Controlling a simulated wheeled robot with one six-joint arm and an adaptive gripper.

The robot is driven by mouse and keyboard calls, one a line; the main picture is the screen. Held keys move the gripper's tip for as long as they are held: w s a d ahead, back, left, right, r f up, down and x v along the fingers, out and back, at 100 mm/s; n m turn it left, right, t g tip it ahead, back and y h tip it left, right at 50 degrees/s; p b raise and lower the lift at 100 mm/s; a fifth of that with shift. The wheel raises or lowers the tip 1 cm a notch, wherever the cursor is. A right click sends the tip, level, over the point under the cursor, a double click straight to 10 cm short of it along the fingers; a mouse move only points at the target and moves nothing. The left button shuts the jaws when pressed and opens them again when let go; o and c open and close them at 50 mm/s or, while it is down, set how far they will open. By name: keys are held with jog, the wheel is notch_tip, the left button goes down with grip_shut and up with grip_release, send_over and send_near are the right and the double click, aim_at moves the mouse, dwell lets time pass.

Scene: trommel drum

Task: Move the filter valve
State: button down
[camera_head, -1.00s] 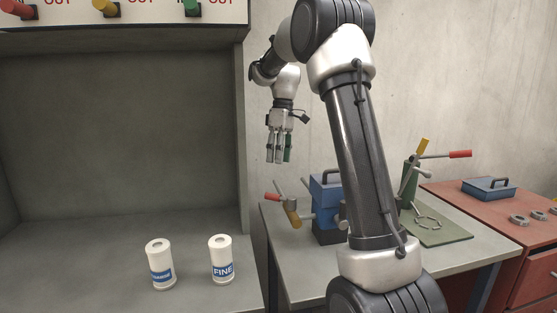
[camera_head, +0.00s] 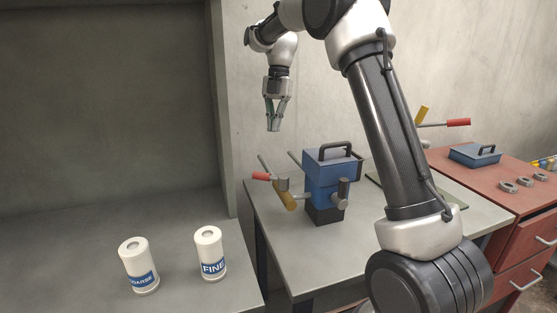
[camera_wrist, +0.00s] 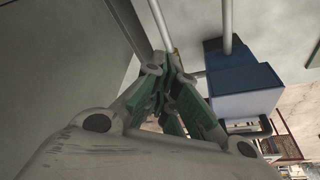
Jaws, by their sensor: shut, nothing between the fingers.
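The filter valve appears to be the lever assembly with a red-tipped handle and a yellow handle (camera_head: 282,190) on the left side of a blue housing (camera_head: 330,180) on the grey table. The housing also shows in the wrist view (camera_wrist: 240,85), right of my fingers. My gripper (camera_head: 273,129) points down with its fingers together. It hangs in the air above and beyond the lever assembly in the head view, apart from it. In the wrist view, its green-padded fingers (camera_wrist: 165,80) are close together with nothing held.
Two white canisters, COARSE (camera_head: 139,266) and FINE (camera_head: 210,254), stand upright on the cabinet floor at left. A red bench (camera_head: 512,212) at right bears a blue box (camera_head: 474,155) and metal rings. A red-tipped lever (camera_head: 446,123) shows behind my arm.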

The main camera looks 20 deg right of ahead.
aim_at(269, 180)
jog(key=s+a+f, duration=0.4)
jog(key=s+f, duration=0.1)
jog(key=f, duration=0.5)
jog(key=shift+s, duration=0.25)
